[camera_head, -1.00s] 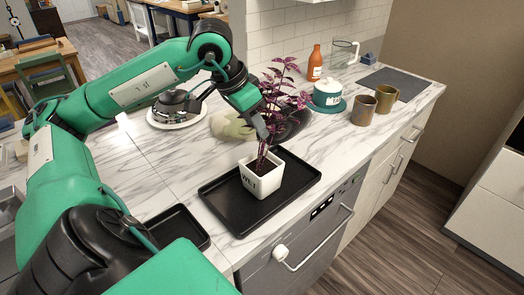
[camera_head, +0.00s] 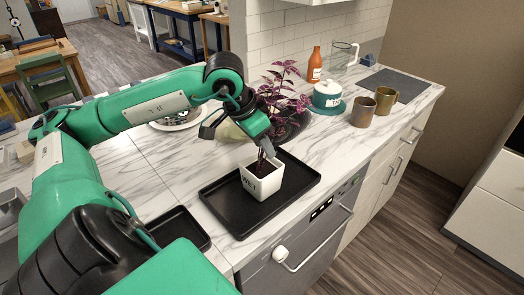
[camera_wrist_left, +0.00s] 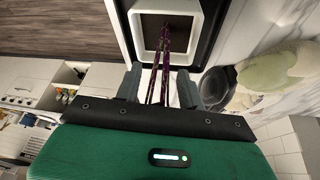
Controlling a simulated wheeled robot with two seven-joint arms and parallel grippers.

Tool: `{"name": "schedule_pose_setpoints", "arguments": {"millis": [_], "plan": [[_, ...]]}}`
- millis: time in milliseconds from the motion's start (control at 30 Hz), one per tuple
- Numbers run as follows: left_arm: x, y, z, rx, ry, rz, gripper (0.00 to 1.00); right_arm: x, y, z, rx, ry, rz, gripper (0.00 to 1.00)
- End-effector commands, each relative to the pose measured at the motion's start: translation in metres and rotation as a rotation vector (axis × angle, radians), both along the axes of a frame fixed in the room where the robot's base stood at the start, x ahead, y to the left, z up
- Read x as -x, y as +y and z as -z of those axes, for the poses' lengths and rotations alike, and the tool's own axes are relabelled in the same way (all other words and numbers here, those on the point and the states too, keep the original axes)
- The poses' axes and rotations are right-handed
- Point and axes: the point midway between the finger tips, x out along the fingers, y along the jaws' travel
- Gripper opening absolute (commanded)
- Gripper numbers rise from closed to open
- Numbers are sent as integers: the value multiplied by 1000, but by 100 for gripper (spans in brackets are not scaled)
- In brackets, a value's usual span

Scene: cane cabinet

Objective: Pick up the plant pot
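The plant pot (camera_head: 262,181) is a white square pot with dark lettering, standing upright on a black tray (camera_head: 222,212). A purple-leaved plant (camera_head: 283,92) grows from it. My left gripper (camera_head: 268,153) is just above the pot's rim, at the plant's stems. In the left wrist view, its two grey fingers (camera_wrist_left: 160,82) are spread apart with the purple stems (camera_wrist_left: 160,65) between them, and the pot (camera_wrist_left: 138,15) lies beyond the fingertips. I cannot tell whether the fingers touch the stems. My right gripper is not in view.
A smaller black tray (camera_head: 182,226) lies left of the pot's tray. Behind stand an orange bottle (camera_head: 314,66), a glass pitcher (camera_head: 342,54), a white lidded pot (camera_head: 327,94) and two brown cups (camera_head: 363,110). The marble counter (camera_head: 330,150) right of the tray is clear.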

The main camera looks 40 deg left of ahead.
Motion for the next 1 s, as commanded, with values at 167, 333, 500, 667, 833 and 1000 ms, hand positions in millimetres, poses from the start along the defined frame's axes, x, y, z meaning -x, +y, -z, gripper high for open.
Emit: {"name": "schedule_pose_setpoints", "arguments": {"millis": [167,333,500,667,833,1000], "plan": [[0,0,2,0,0,0,40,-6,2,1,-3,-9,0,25],[0,0,4,0,0,0,40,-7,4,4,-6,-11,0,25],[0,0,5,0,0,0,40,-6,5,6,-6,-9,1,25],[0,0,5,0,0,0,40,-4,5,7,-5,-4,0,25],[0,0,5,0,0,0,34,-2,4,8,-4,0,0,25],[0,0,5,0,0,0,0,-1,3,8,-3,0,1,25]]}}
